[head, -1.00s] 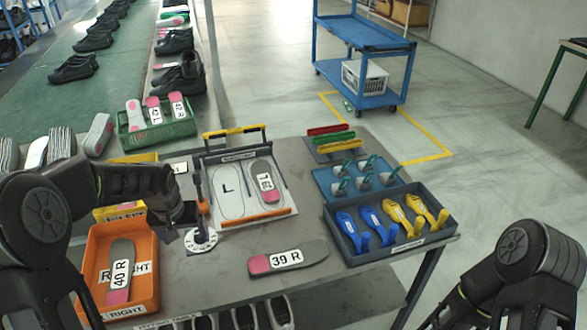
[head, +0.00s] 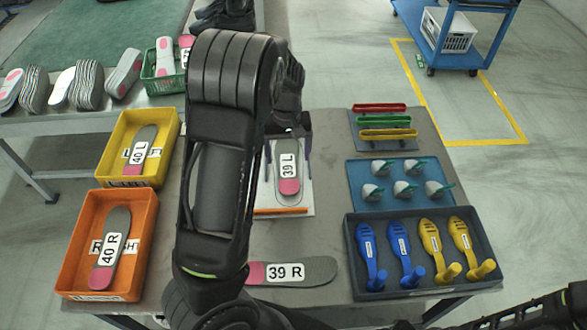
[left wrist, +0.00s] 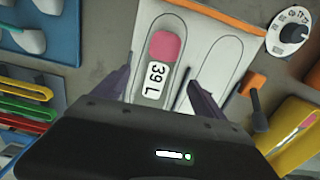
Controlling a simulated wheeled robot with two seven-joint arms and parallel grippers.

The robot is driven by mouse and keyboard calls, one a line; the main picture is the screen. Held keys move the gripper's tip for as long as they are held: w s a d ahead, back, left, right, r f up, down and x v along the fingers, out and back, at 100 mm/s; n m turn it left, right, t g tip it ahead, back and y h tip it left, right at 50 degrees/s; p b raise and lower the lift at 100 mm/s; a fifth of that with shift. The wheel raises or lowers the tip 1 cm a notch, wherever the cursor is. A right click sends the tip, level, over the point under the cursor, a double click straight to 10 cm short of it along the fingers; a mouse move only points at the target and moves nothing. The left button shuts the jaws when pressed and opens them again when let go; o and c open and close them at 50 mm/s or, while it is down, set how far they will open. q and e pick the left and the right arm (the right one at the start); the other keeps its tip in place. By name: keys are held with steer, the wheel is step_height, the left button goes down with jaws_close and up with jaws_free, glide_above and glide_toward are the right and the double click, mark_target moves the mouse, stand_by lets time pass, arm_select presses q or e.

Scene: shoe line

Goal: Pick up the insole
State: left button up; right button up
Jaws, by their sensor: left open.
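The 39 L insole (head: 289,178), grey with a pink heel, lies on the right outline of a white board (head: 300,202). It also shows in the left wrist view (left wrist: 160,62). My left gripper (head: 288,152) is open over it, with one finger on each side and nothing visibly held. In the left wrist view the gripper (left wrist: 150,88) straddles the insole. The 39 R insole (head: 310,271) lies on the table in front, partly hidden by my left arm. The 40 L insole (head: 141,150) and 40 R insole (head: 111,245) lie in trays. My right gripper is out of view.
A yellow tray (head: 113,135) and an orange tray (head: 142,232) stand at left. A dark bin (head: 352,225) with blue and yellow tools and a blue mat (head: 358,172) are at right. In the left wrist view a round dial (left wrist: 290,36) stands beside the board.

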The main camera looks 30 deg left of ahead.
mark_target(288, 176)
arm_select(q)
steer(key=shift+w+f, duration=0.2)
steer(key=shift+f, duration=1.2)
step_height(288, 176, down, 5)
steer(key=shift+a+f+p, duration=0.1)
steer(key=shift+a+p, duration=0.05)
steer(key=shift+p, duration=0.5)
steer(key=shift+c, duration=0.4)
steer(key=c, duration=1.4)
